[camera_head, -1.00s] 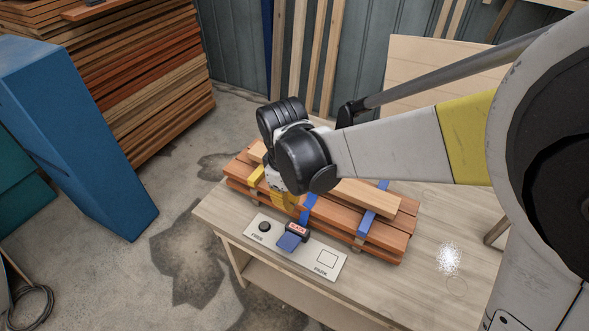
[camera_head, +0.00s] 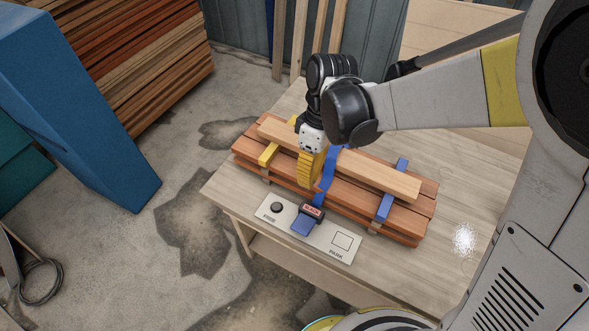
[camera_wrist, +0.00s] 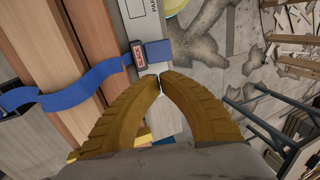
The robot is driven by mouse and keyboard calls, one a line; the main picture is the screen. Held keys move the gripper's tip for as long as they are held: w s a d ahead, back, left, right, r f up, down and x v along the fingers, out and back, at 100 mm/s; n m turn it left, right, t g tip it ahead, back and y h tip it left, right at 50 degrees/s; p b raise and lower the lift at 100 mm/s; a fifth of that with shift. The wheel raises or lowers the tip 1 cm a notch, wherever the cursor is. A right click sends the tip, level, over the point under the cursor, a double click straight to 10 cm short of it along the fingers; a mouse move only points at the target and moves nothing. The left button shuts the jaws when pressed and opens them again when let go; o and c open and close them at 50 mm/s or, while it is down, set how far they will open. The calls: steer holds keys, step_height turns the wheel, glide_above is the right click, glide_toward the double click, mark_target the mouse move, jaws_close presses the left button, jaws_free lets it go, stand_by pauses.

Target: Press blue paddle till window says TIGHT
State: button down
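The blue paddle (camera_head: 303,227) sits on a pale panel (camera_head: 331,246) at the front of the workbench. Beside it a small window (camera_head: 312,211) has a red face that reads SLACK. In the wrist view the paddle (camera_wrist: 158,52) and the SLACK window (camera_wrist: 138,54) lie just beyond my fingertips. A wavy blue strap (camera_head: 326,176) runs from the window across a stack of wooden boards (camera_head: 400,215). My gripper (camera_wrist: 161,76) has yellow fingers with their tips together and nothing seen between them. In the head view my gripper (camera_head: 312,182) is over the boards, behind the paddle.
The panel also carries a black knob (camera_head: 277,207) and an outlined square (camera_head: 342,241). A yellow strap (camera_head: 269,154) and another blue strap (camera_head: 386,206) cross the boards. The bench top (camera_head: 440,262) right of the panel is clear. A tall blue block (camera_head: 80,120) stands left.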

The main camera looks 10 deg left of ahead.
mark_target(300, 225)
steer(key=b+x, duration=0.2)
steer(key=x, duration=0.2)
steer(key=b+x, duration=0.1)
steer(key=x, duration=0.4)
steer(key=b+x, duration=0.2)
steer(key=x, duration=0.3)
steer(key=shift+s+d+r+b, duration=0.1)
steer(key=shift+s+d+b, duration=0.1)
steer(key=shift+s+b, duration=0.15)
